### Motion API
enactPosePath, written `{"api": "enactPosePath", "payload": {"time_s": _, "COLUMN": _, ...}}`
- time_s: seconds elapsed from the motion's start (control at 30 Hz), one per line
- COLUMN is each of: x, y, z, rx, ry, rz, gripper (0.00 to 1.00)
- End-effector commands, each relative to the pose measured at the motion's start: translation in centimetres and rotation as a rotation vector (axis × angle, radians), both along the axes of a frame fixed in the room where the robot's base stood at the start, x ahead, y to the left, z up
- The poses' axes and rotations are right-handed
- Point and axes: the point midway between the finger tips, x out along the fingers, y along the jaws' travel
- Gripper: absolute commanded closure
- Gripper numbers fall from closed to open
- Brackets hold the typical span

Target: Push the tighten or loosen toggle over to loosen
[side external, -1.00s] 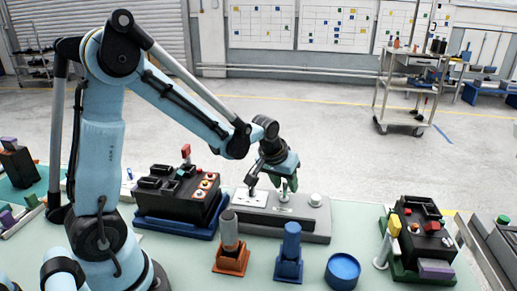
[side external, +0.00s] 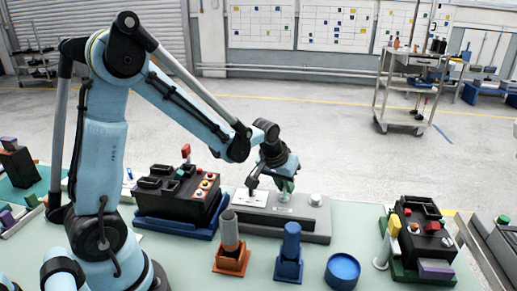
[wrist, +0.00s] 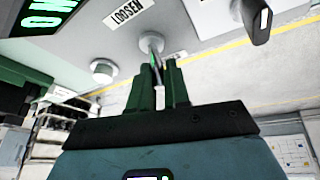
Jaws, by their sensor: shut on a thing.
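The tighten or loosen toggle (wrist: 154,56) shows in the wrist view as a thin metal lever on a round collar, on the face of a grey panel box (side external: 285,228). The LOOSEN label (wrist: 128,12) is just left of the collar; part of another label shows on its other side, unreadable. My gripper (wrist: 162,88) has green fingers shut on the lever, one on each side, hiding its tip. In the side view my gripper (side external: 282,186) is low over the middle of the box. I cannot tell exactly which way the lever leans.
On the box are a dark-handled lever (wrist: 256,18), a white round button (wrist: 103,70) and a green-lit display (wrist: 45,12). A black unit (side external: 178,197) stands left of the box. An orange holder (side external: 231,260), a blue holder (side external: 289,262) and a blue round container (side external: 342,271) stand in front.

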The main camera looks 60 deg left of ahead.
Motion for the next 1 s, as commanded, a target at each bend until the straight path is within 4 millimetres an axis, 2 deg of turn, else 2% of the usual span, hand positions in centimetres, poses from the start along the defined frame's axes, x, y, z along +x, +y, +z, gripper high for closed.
{"api": "enactPosePath", "payload": {"time_s": 0.7, "x": -1.2, "y": -1.4, "z": 0.3, "rx": 0.281, "ry": -0.286, "rz": -0.007, "gripper": 1.00}}
{"api": "enactPosePath", "payload": {"time_s": 1.0, "x": -1.5, "y": -1.7, "z": 0.3, "rx": 0.342, "ry": -0.347, "rz": -0.005, "gripper": 1.00}}
